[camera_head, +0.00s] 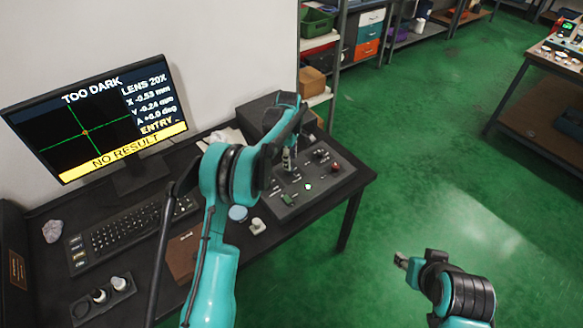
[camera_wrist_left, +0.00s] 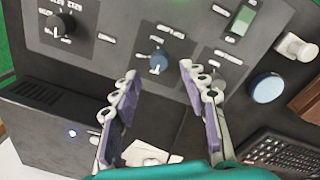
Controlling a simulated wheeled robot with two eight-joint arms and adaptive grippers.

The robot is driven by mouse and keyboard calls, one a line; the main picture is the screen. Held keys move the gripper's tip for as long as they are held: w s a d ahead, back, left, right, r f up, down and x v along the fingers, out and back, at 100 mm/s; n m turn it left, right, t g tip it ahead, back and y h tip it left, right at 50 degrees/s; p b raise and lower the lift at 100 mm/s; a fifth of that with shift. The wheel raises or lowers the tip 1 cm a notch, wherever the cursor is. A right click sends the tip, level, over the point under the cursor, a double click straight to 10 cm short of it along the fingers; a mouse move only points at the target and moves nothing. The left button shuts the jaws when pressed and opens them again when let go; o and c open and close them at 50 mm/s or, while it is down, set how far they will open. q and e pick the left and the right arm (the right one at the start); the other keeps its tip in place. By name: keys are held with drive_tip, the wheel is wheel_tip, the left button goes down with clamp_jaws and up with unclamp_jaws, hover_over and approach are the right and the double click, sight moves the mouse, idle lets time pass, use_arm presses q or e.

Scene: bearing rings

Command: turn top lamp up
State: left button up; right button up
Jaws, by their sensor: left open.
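The control panel (camera_head: 328,181) lies on the dark desk, and its knobs show larger in the left wrist view. There a blue knob with a pale pointer (camera_wrist_left: 158,63) sits between and just beyond my open left fingertips (camera_wrist_left: 158,74), with no contact visible. A larger black knob (camera_wrist_left: 61,25) and a green switch (camera_wrist_left: 243,18) are on the same panel. The labels are too small to read, so I cannot tell which control is the top lamp. My left gripper shows over the panel in the head view (camera_head: 289,160). My right gripper (camera_head: 402,260) hangs off the desk, its jaws unclear.
The monitor (camera_head: 95,122) reads "TOO DARK" and "NO RESULT". A keyboard (camera_head: 125,232), a round blue-topped item (camera_head: 238,213) and a small pale piece (camera_head: 258,226) are on the desk. A dark box (camera_wrist_left: 55,125) stands close to my left gripper. Open green floor lies right.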

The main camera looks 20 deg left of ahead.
use_arm(q)
wheel_tip(320, 180, down, 5)
drive_tip(key=shift+w+r+b, duration=0.1)
drive_tip(key=shift+b, duration=0.55)
clamp_jaws()
drive_tip(key=shift+r+m, duration=0.1)
drive_tip(key=shift+m, duration=0.2)
drive_tip(key=m+p, duration=0.1)
drive_tip(key=m, duration=0.2)
drive_tip(key=shift+m, duration=0.4)
drive_tip(key=m+p, duration=0.1)
drive_tip(key=m, duration=0.9)
drive_tip(key=shift+m+p, duration=0.4)
drive_tip(key=m, duration=0.5)
drive_tip(key=shift+g, duration=0.3)
drive_tip(key=shift+m, duration=0.4)
